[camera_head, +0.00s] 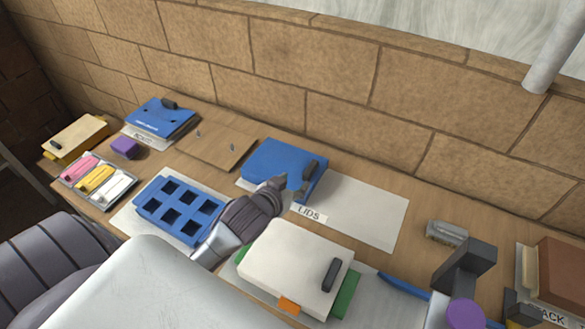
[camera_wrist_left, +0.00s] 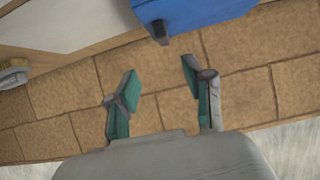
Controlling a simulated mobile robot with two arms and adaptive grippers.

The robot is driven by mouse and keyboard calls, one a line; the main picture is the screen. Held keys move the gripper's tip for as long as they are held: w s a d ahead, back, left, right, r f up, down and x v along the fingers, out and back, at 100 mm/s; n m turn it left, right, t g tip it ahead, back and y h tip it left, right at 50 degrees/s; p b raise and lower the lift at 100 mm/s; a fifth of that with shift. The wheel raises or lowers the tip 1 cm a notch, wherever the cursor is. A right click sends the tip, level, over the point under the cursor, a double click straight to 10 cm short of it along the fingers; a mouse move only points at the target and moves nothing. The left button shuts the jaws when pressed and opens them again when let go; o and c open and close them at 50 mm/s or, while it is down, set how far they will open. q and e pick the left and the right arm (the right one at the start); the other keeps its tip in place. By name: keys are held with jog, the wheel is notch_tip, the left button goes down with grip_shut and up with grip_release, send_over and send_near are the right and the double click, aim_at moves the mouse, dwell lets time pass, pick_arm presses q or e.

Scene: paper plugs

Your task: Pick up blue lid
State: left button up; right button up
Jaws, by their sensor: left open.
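The blue lid (camera_head: 272,161) is a flat block with a dark handle (camera_head: 310,171) near its right end. It lies on a white sheet by the LIDS label (camera_head: 309,214), against the wall side of the table. My left gripper (camera_head: 288,184) is at the lid's front right side, close to the handle, and covers part of that edge. In the left wrist view the gripper (camera_wrist_left: 160,78) is open with nothing between its fingers. The lid (camera_wrist_left: 195,14) and its handle (camera_wrist_left: 158,32) show at the top there, beyond the fingertips.
A blue tray with square holes (camera_head: 184,205) lies left of my left gripper. A white block with a dark handle (camera_head: 285,254) lies just in front. A brick wall (camera_head: 330,90) runs behind the table. The white sheet (camera_head: 375,215) right of the lid is bare.

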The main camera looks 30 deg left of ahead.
pick_arm(q)
send_near(310, 168)
jog(key=x, duration=0.5)
jog(key=shift+d+p, duration=0.3)
jog(key=shift+d, duration=0.1)
jog(key=shift+w+a+f, duration=0.15)
jog(key=shift+w+f, duration=0.05)
jog(key=shift+w, duration=0.3)
jog(key=x, duration=0.2)
jog(key=p+x, duration=0.1)
jog(key=shift+w+a+f, duration=0.15)
jog(key=shift+w+a, duration=0.1)
jog(key=shift+a, duration=0.05)
jog(key=shift+w+f, duration=0.3)
jog(key=shift+w, duration=0.15)
grip_shut()
